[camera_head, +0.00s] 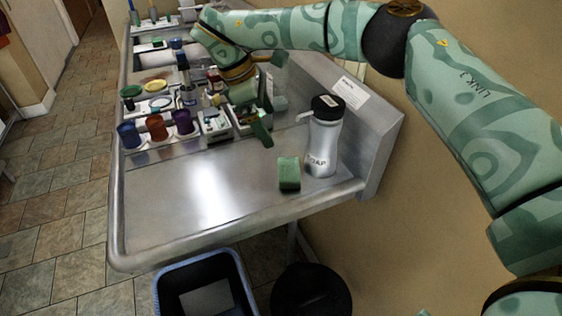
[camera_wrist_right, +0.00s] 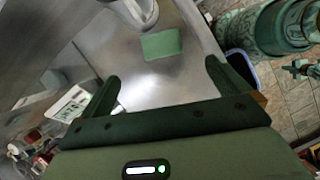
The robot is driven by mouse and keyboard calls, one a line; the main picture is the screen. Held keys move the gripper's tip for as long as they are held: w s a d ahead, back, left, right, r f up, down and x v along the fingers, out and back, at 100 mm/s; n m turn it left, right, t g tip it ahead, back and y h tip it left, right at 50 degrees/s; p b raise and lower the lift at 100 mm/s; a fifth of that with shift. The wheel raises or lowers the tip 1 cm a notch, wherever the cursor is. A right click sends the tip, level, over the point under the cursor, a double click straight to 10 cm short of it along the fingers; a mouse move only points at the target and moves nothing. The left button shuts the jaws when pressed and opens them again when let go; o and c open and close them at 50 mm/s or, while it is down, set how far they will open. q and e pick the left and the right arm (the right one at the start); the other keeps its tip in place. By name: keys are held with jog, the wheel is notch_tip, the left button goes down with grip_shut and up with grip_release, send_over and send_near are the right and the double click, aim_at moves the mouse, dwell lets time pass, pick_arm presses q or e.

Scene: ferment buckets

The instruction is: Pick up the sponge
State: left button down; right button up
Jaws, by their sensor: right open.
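The green sponge (camera_head: 289,173) stands on the metal counter near its front edge, just left of the silver soap bottle. In the right wrist view the sponge (camera_wrist_right: 161,43) lies ahead of the jaws, toward the top of the picture, clear of both fingers. My right gripper (camera_head: 265,113) is over the counter, behind and left of the sponge, apart from it. Its two dark green fingers show spread and empty in the wrist view (camera_wrist_right: 165,80).
The soap bottle (camera_head: 323,138) with a black lid stands right beside the sponge. The front left of the counter (camera_head: 180,205) is bare. A blue-rimmed bin (camera_head: 168,285) and a dark round bin (camera_head: 311,292) stand below.

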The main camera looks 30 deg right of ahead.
jog(key=b, duration=0.1)
send_near(295, 169)
jog(key=x, duration=0.2)
jog(key=b+x, duration=0.1)
jog(key=shift+w+f, duration=0.15)
jog(key=shift+f, duration=0.3)
jog(key=shift+d+f, duration=0.2)
jog(key=shift+f, duration=0.15)
jog(key=b+x, duration=0.1)
jog(key=x, duration=0.4)
jog(key=shift+d+b, duration=0.2)
jog(key=shift+b, duration=0.15)
jog(key=shift+s+r, duration=0.15)
jog(key=shift+s, duration=0.05)
jog(key=shift+c, duration=0.9)
pick_arm(q)
jog(key=shift+g, duration=0.3)
jog(key=s+f, duration=0.2)
jog(key=f, duration=0.1)
jog(key=shift+s+f, duration=0.2)
pick_arm(e)
jog(key=c, duration=0.7)
